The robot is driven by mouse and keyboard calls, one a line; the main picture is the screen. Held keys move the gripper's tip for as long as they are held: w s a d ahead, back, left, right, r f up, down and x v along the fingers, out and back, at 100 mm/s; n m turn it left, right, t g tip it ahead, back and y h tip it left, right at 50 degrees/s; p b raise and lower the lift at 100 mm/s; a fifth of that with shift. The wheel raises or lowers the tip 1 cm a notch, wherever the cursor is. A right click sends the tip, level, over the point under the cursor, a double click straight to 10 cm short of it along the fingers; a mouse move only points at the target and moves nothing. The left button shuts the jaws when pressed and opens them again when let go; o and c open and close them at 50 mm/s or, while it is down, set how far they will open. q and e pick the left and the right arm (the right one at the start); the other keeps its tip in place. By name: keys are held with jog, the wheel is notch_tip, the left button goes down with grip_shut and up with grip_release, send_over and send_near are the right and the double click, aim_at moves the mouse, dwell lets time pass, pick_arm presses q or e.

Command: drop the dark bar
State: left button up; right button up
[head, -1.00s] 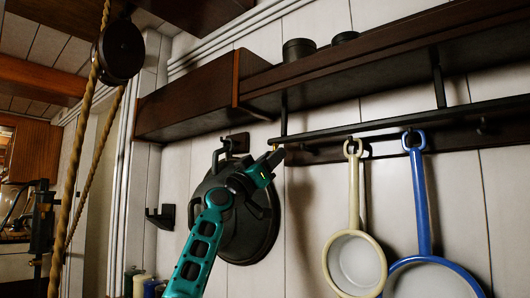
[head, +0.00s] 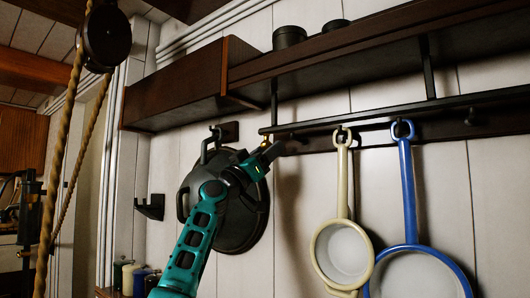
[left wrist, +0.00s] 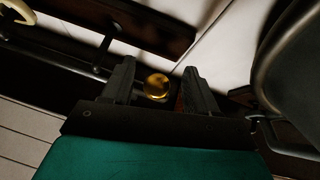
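The dark bar (head: 385,112) is a thin black rail running below the brown shelf in the head view, its left end free at the picture's middle. It also shows in the left wrist view (left wrist: 62,52), running in from the left toward my fingers. My left gripper (head: 273,150) is just below the bar's left end. In the left wrist view its fingers (left wrist: 158,88) stand apart, with a shiny gold ball (left wrist: 157,86) visible between them. I cannot tell what the ball belongs to or whether a finger touches the bar. My right gripper is out of view.
A black lidded pan (head: 244,222) hangs close behind my left arm. A cream pan (head: 343,200) and a blue pan (head: 408,200) hang to the right by the bar. The dark shelf (head: 330,65) holds two black pots. A rope and pulley (head: 106,38) hang at left.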

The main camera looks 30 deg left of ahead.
pick_arm(q)
jog(key=shift+s+r, duration=0.15)
jog(key=shift+s, duration=0.05)
jog(key=shift+s+a+f, duration=0.15)
jog(key=shift+f, duration=0.1)
jog(key=b+v, duration=0.4)
jog(key=v, duration=0.8)
jog(key=shift+s, duration=0.2)
